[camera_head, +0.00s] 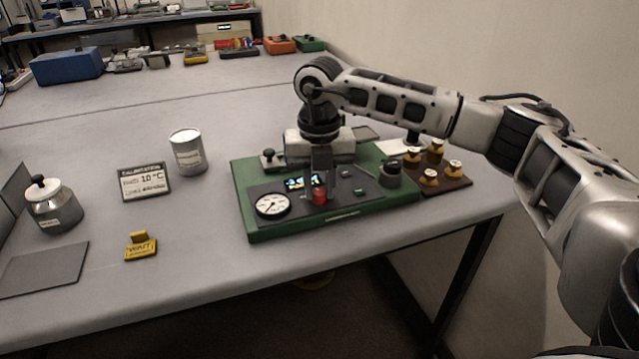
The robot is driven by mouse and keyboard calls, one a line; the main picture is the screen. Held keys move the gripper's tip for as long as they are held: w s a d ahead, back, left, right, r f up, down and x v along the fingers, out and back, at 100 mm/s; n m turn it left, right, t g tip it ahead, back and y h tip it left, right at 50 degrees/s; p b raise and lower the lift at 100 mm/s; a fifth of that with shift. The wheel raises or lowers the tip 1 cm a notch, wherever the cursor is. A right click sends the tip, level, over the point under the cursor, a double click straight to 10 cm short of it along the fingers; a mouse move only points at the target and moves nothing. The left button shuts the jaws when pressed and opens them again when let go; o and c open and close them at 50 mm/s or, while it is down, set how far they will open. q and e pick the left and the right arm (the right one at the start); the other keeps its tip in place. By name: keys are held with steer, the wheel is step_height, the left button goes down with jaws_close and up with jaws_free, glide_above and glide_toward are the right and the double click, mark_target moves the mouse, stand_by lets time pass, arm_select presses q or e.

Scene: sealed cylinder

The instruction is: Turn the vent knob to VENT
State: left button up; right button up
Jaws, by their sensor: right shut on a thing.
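A green instrument base (245,233) stands on the grey table, with a dark panel that carries a round white dial gauge (272,205) and a small lit display (300,183). A small red knob (319,198) sits on the panel to the right of the gauge. My right gripper (319,190) points straight down over the panel and is shut on the red knob, its fingers at the knob's sides. The knob's pointer and any VENT marking are too small or hidden to read. My left gripper is not in view.
A dark cylinder part (390,174) and a wooden block with brass weights (429,178) stand right of the panel. A black knob (268,157) is behind the gauge. A white can (187,150), calibration sign (145,182), yellow WAIT tag (141,248) and lidded jar (52,208) stand left.

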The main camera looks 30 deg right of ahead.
steer(key=m, duration=0.4)
steer(key=shift+r+m, duration=0.1)
steer(key=shift+m, duration=0.2)
steer(key=m+p, duration=0.1)
steer(key=m, duration=0.4)
arm_select(q)
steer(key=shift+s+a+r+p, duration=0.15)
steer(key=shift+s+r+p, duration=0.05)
steer(key=shift+p, duration=0.3)
arm_select(e)
steer(key=shift+m, duration=1.7)
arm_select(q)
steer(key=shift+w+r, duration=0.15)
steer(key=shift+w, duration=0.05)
arm_select(e)
steer(key=shift+w, duration=0.1)
steer(key=o, duration=1)
steer(key=shift+r, duration=0.1)
